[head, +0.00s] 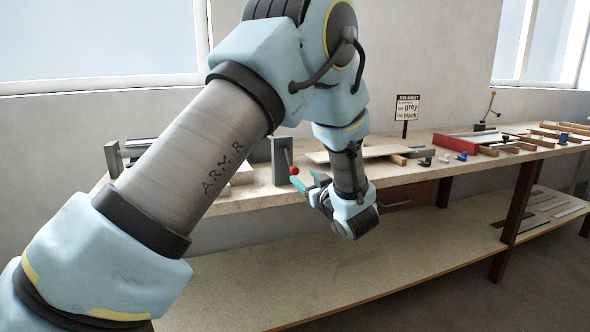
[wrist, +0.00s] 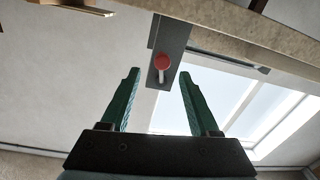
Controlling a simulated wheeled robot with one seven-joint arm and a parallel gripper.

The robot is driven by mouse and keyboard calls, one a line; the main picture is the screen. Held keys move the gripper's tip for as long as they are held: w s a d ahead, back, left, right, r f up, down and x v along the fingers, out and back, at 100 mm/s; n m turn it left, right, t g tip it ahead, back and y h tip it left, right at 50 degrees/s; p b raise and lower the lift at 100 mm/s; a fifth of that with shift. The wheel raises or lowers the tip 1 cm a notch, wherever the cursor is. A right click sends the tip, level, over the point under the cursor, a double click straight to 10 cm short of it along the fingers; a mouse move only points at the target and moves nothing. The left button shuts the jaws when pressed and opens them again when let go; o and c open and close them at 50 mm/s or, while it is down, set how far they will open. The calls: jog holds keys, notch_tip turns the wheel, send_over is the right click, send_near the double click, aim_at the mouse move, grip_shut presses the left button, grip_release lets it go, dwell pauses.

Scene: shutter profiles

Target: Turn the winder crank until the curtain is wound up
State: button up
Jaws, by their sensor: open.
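The winder crank shows as a red knob (head: 294,170) on a thin pale handle, at the front of an upright grey bracket (head: 280,152) on the near workbench. In the wrist view the red knob (wrist: 163,62) lies between the open fingertips in the picture, with the grey bracket (wrist: 174,36) behind it. My gripper (head: 315,182) has green fingers and is open and empty, just right of the knob at the bench's front edge. I see no contact between fingers and knob. I cannot make out the curtain; my arm hides part of the bench.
The workbench (head: 262,200) runs to the right, with boards, a red piece (head: 454,144) and small blue and black parts on it. A job sheet sign (head: 407,108) stands at the back. A lower shelf (head: 340,270) lies below. The space before the bench edge is clear.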

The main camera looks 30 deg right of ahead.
aim_at(297, 171)
jog(key=w, duration=0.2)
jog(key=w+p, duration=0.1)
jog(key=w, duration=0.4)
jog(key=shift+w+d, duration=0.3)
jog(key=shift+w, duration=0.05)
grip_shut()
dwell(1.0)
